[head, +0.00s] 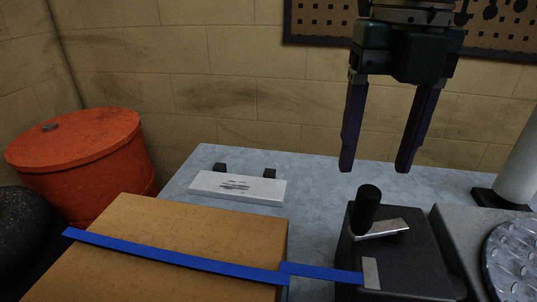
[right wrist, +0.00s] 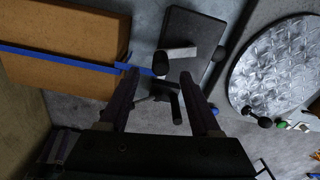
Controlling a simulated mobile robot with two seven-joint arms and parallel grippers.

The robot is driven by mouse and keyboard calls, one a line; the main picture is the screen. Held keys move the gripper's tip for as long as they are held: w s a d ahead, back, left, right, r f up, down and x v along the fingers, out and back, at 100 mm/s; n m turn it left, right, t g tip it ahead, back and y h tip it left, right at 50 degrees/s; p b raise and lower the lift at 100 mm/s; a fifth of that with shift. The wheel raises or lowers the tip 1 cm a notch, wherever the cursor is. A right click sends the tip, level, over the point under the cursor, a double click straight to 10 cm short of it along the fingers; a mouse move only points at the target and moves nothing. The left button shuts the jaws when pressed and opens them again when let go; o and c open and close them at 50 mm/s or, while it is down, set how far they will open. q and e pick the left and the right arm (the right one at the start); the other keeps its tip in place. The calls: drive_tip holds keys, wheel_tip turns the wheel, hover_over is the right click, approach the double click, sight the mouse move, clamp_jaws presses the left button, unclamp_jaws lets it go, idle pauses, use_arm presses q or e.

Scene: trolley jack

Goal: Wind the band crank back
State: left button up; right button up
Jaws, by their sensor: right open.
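The band crank has an upright black knob (head: 366,208) on a flat silver arm (head: 385,229). It sits on top of a dark box-shaped housing (head: 415,268). A blue band (head: 180,256) runs from the housing across a brown carton (head: 165,225). My right gripper (head: 375,168) is open and empty, pointing down above and behind the crank, apart from the knob. In the right wrist view, the knob (right wrist: 160,64) appears between the two fingertips, with the silver arm (right wrist: 180,53) beyond it. My left gripper is not in view.
An orange drum (head: 80,155) stands at the left. A white plate (head: 238,187) with dark marks lies on the grey table (head: 325,175). At the right are a round metal tread plate (head: 515,262) and a pale cylinder (head: 520,165). A pegboard (head: 330,22) hangs on the wall.

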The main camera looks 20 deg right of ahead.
sight(365, 209)
drive_tip(key=f, duration=0.7)
drive_tip(key=shift+s+f, duration=0.25)
drive_tip(key=shift+s, duration=0.05)
drive_tip(key=shift+w+f, duration=0.1)
drive_tip(key=shift+f, duration=0.4)
clamp_jaws()
idle(0.6)
